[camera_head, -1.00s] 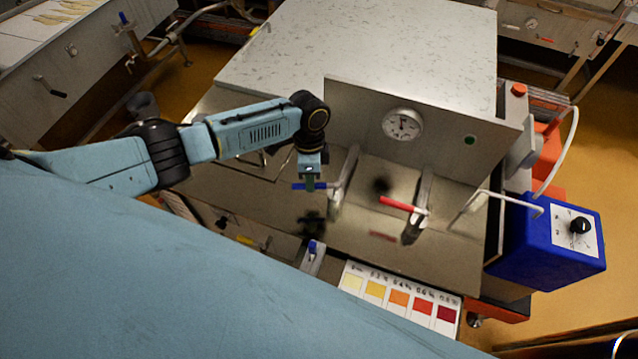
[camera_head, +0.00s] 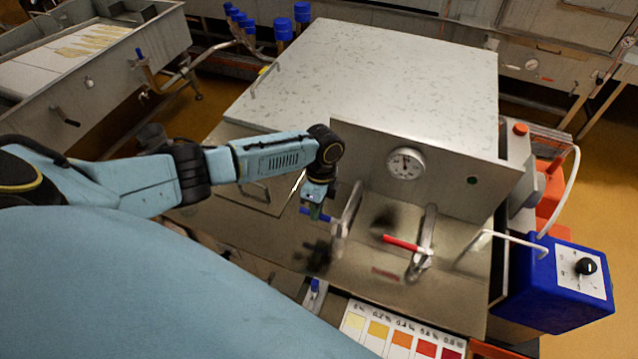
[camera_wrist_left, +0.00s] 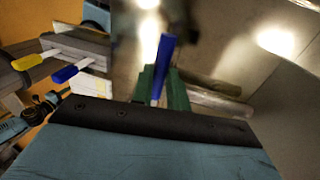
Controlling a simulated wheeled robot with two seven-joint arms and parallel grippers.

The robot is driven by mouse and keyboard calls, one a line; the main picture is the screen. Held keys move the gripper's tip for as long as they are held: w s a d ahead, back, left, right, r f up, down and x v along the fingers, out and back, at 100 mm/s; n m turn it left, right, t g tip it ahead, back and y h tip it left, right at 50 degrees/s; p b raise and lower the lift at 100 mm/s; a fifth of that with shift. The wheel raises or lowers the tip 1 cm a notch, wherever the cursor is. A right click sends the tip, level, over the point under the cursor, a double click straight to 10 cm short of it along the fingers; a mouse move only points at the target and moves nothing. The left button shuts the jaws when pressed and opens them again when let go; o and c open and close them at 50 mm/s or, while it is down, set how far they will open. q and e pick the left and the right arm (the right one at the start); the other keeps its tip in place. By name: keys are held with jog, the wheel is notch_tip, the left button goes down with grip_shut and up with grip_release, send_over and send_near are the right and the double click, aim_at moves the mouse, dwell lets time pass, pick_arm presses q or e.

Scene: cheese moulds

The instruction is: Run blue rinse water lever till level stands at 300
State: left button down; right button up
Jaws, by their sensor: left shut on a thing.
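The blue lever (camera_head: 316,214) sits on a metal tap fitting at the front of the steel unit. My left gripper (camera_head: 314,208) is at this lever, with its fingers around it. In the left wrist view, the blue lever (camera_wrist_left: 163,62) stands between the green fingers of my left gripper (camera_wrist_left: 162,88), which are shut on it. A red lever (camera_head: 404,243) is on a second tap to the right. A round dial gauge (camera_head: 405,163) is on the upright panel; its reading is too small to tell. My right gripper is not in view.
A blue box with a black knob (camera_head: 566,285) hangs at the right. A colour chart (camera_head: 402,338) lies at the front edge. Yellow and blue handles (camera_wrist_left: 65,74) show in the wrist view.

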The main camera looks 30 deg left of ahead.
pick_arm(q)
jog(key=shift+w+r, duration=0.1)
jog(key=shift+w, duration=0.05)
jog(key=c, duration=1.4)
grip_release()
jog(key=shift+o, duration=0.2)
notch_tip(320, 180, up, 13)
jog(key=w, duration=0.2)
jog(key=shift+w+a, duration=0.2)
